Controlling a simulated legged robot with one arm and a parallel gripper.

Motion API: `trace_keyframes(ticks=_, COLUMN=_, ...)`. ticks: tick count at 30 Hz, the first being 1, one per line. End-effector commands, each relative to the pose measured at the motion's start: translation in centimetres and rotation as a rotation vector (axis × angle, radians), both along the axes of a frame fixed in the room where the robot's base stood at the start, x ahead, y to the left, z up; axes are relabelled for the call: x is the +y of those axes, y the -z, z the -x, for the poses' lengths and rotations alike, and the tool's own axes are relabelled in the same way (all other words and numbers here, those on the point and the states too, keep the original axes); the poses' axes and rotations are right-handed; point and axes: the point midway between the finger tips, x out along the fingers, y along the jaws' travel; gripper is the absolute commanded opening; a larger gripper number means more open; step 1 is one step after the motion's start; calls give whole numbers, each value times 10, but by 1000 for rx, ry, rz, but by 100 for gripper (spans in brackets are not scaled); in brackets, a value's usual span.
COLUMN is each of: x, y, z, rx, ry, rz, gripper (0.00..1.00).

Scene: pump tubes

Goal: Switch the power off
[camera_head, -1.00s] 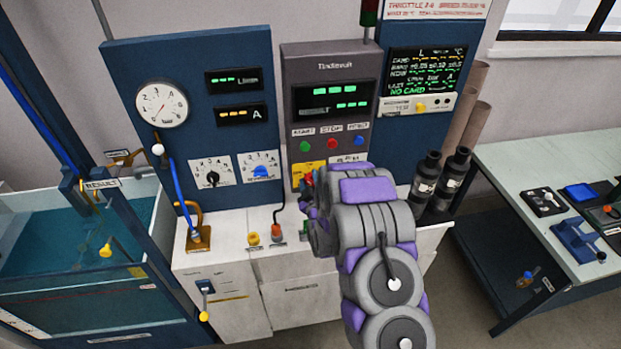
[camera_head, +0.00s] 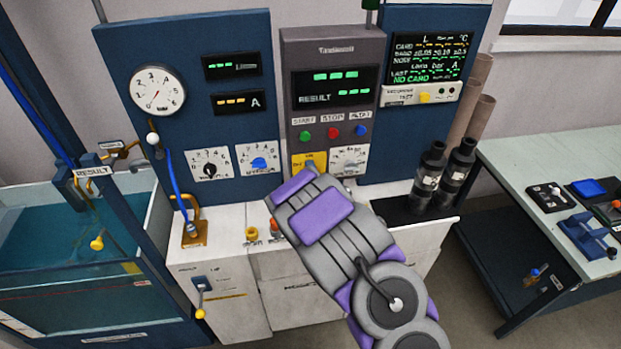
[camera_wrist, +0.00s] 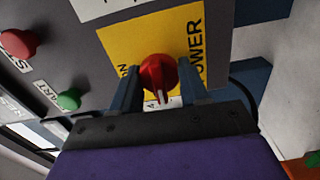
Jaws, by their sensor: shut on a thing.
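The red power knob (camera_wrist: 158,76) sits on a yellow plate (camera_wrist: 116,42) marked POWER and ON, in the wrist view. My gripper (camera_wrist: 160,88) has one dark finger on each side of the knob and is shut on it. The knob's white pointer mark points toward the gripper's palm. In the head view my gripper and wrist hide the knob, and only part of the yellow plate (camera_head: 313,159) shows, on the lower left of the grey control panel (camera_head: 334,62).
Green start (camera_head: 306,135), red stop (camera_head: 333,131) and blue (camera_head: 360,130) buttons sit above the plate. A white dial (camera_head: 348,160) lies just right of it. Two black cylinders (camera_head: 429,174) stand on the bench at right. The workbench (camera_head: 525,152) stands farther right.

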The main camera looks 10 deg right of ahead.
Motion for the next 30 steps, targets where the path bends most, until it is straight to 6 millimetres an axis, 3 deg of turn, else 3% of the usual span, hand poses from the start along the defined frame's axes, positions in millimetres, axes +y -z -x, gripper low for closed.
trace_keyframes(ticks=21, x=1, y=6, z=1, rx=13, ry=-4, rz=72, gripper=14)
trace_keyframes(ticks=22, x=1, y=6, z=1, rx=14, ry=-4, rz=72, gripper=47)
trace_keyframes(ticks=28, x=1, y=4, z=1, rx=9, ry=-2, rz=71, gripper=66)
trace_keyframes(ticks=30, x=1, y=3, z=1, rx=7, ry=-2, rz=71, gripper=69)
